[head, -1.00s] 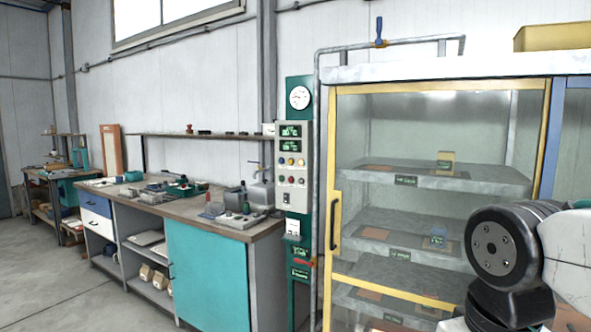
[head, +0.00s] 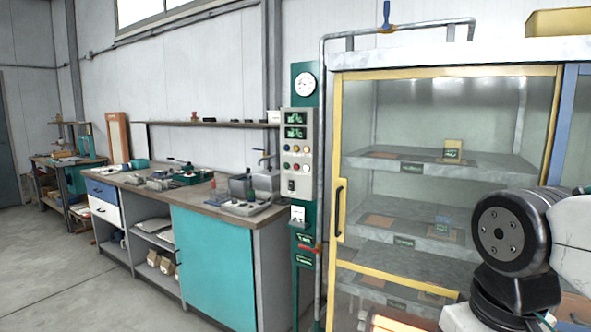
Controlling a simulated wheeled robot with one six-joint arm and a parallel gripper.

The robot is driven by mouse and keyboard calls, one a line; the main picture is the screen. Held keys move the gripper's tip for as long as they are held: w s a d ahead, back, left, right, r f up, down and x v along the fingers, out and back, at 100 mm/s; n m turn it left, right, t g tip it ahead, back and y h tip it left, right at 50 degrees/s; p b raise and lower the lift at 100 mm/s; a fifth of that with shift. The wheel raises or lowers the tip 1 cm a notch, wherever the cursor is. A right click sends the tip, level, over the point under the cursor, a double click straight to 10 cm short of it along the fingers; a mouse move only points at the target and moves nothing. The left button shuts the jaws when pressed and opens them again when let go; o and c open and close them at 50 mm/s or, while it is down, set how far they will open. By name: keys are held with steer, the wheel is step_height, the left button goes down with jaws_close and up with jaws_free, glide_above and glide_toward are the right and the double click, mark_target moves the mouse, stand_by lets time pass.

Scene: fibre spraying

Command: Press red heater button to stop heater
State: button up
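A light grey control panel (head: 297,150) is mounted on a green post (head: 305,215) between the workbench and the glass cabinet. It has two dark displays with green digits at the top, rows of small coloured buttons (head: 296,158) below them and a dark switch (head: 291,185) lower down. Red shows among the buttons, but they are too small to tell which one belongs to the heater. My gripper is not in view. Only part of my arm shows at the lower right, in front of the cabinet and apart from the panel.
A glass cabinet (head: 337,140) with a yellow frame and shelves stands right of the panel. A teal and grey workbench (head: 213,262) with tools stands to its left. A round gauge (head: 305,84) sits above the panel. Open floor (head: 75,283) lies at the left.

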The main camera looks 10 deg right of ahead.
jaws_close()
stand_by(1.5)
